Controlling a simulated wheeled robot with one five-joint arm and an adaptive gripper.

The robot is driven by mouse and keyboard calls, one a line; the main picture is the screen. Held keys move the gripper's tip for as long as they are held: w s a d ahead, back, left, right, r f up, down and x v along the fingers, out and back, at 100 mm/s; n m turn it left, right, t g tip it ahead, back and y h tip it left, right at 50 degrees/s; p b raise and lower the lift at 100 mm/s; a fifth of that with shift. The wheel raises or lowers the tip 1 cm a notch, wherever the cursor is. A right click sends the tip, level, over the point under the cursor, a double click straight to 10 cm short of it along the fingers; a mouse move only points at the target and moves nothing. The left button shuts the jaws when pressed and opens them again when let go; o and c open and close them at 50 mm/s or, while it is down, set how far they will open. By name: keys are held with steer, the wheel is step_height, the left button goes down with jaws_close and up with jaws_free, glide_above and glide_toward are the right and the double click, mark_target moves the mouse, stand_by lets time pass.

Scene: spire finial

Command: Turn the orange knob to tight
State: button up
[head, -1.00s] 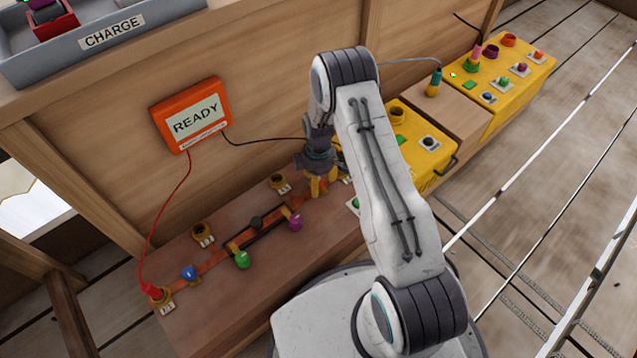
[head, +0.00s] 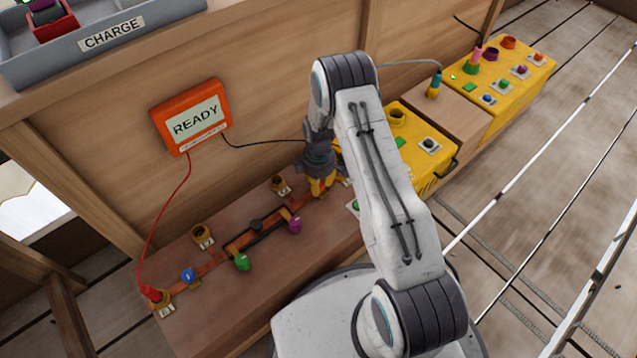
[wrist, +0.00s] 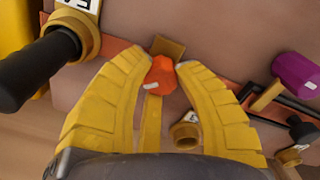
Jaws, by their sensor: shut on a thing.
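The orange knob (wrist: 161,84) shows in the wrist view with a small white mark on its face. It sits on a yellow-brown mount on the bench. My gripper (wrist: 160,70) has its two yellow fingers closed on the knob, one at each side. No tight mark is readable in either view.
A black plug in a yellow socket (wrist: 83,28) stands close left of my fingers in the wrist view. A purple knob (wrist: 296,73) is at the right. Green (head: 242,262) and blue (head: 188,275) knobs, an orange READY box (head: 191,115) and hanging cables are in the head view.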

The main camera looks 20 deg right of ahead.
jaws_close()
